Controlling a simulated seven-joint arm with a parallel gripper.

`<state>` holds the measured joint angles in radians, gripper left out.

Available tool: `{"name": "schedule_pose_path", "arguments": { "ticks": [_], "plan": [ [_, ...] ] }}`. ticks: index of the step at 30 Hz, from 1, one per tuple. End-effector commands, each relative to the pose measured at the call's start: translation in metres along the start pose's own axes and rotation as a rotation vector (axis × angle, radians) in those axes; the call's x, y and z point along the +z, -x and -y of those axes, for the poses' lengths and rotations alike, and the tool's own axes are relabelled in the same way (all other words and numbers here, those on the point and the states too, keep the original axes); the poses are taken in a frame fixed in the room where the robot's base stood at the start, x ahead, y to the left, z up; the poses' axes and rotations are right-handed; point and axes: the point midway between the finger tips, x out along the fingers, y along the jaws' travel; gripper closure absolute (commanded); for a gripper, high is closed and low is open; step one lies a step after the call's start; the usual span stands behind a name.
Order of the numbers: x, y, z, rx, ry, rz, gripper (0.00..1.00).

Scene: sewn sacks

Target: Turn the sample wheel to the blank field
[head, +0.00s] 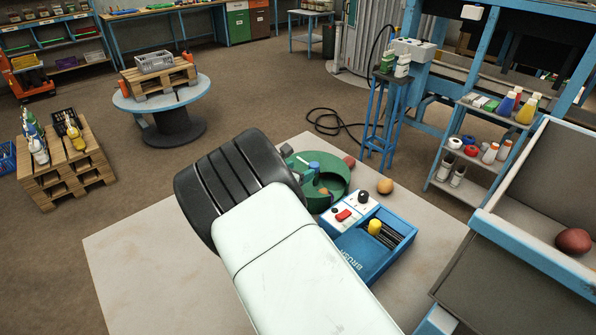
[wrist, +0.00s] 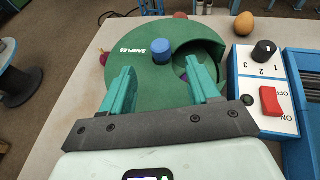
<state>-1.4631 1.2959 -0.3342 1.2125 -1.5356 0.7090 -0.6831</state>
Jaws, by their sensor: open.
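The sample wheel (wrist: 140,62) is a round green disc marked SAMPLES, lying on the pale table. A blue round knob (wrist: 161,50) stands up on it, and a cutout at its right side shows a darker green floor with a small purple patch. In the head view the wheel (head: 334,182) lies just beyond my arm, which hides part of it. My gripper (wrist: 161,82) is open and empty, its teal fingers spread over the near part of the wheel. The knob appears beyond the gap between the fingertips. I cannot tell whether a finger touches the wheel.
A white control box (wrist: 265,88) with a black dial and red switch sits right of the wheel. A blue brush tray (head: 392,250) adjoins it. A tan egg-shaped object (head: 385,186) lies behind. Dark red objects sit at the wheel's edge. The table's left part (head: 140,260) is clear.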

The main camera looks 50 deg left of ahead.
Motion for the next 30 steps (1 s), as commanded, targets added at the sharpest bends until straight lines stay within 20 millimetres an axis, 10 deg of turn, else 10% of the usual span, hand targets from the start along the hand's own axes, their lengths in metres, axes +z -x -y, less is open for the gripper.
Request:
{"name": "schedule_pose_path", "arguments": {
  "ticks": [17,30],
  "plan": [
    [-0.013,-0.056,0.041,0.542,0.282,-0.476,0.39],
    [0.011,-0.061,0.085,1.072,0.436,-0.115,0.39]
  ]
}}
